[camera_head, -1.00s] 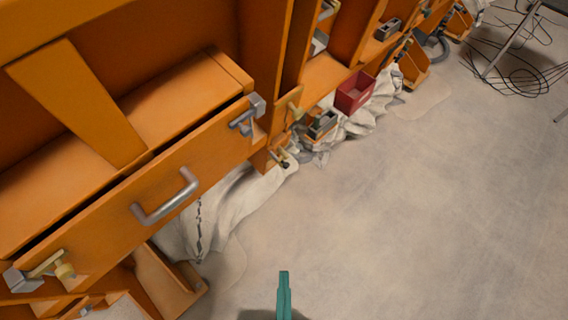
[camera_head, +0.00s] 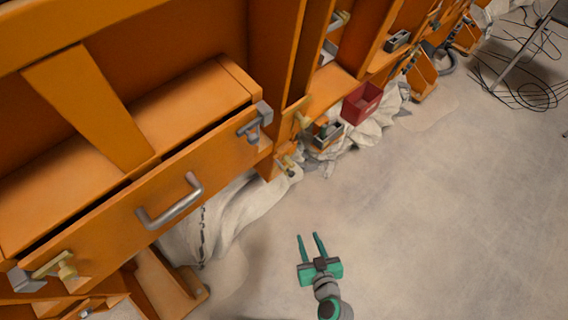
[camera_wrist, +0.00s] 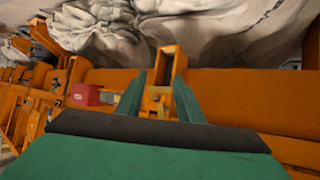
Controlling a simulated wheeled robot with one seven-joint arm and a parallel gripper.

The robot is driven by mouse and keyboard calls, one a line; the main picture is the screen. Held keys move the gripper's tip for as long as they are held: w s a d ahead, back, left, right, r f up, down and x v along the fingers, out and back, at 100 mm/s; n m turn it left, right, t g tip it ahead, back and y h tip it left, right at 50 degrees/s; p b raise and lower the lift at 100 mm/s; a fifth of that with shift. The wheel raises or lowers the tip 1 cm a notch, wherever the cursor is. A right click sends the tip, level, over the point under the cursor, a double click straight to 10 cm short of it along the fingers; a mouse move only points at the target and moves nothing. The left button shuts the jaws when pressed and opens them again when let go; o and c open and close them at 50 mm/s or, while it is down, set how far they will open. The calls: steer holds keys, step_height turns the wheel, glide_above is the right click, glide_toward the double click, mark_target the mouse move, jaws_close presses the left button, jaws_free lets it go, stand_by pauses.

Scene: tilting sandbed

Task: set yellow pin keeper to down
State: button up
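A pale yellow pin keeper (camera_head: 55,264) sits at the lower left end of the orange drawer front (camera_head: 150,200), beside a grey block. Other pale yellow fittings show on the frame post (camera_head: 302,120) and lower down beside the sacks (camera_head: 287,164); I cannot tell which is the one named. My gripper (camera_head: 309,240) is open and empty above the floor, right of the drawer and apart from everything. In the wrist view its two teal fingers (camera_wrist: 158,96) stand apart, with a small yellowish fitting (camera_wrist: 159,91) seen beyond them, not held.
A grey latch (camera_head: 256,121) is at the drawer's right end and a metal handle (camera_head: 170,203) at its middle. A red bin (camera_head: 361,103) and pale sacks (camera_head: 225,215) lie along the frame's foot. The concrete floor (camera_head: 430,220) to the right is clear; cables (camera_head: 530,95) lie far right.

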steer(key=w+a+r+n+t+y, duration=0.15)
steer(key=w+r+y, duration=0.25)
steer(key=w, duration=0.5)
steer(key=n+y, duration=0.3)
steer(key=y, duration=0.1)
glide_toward(288, 169)
steer(key=shift+w+a+f+t, duration=0.45)
steer(key=shift+w+a+f, duration=0.15)
steer(key=shift+w+a, duration=0.15)
steer(key=x, duration=1)
steer(key=shift+w+a, duration=0.1)
steer(key=shift+w, duration=0.25)
steer(key=shift+c, duration=0.7)
jaws_close()
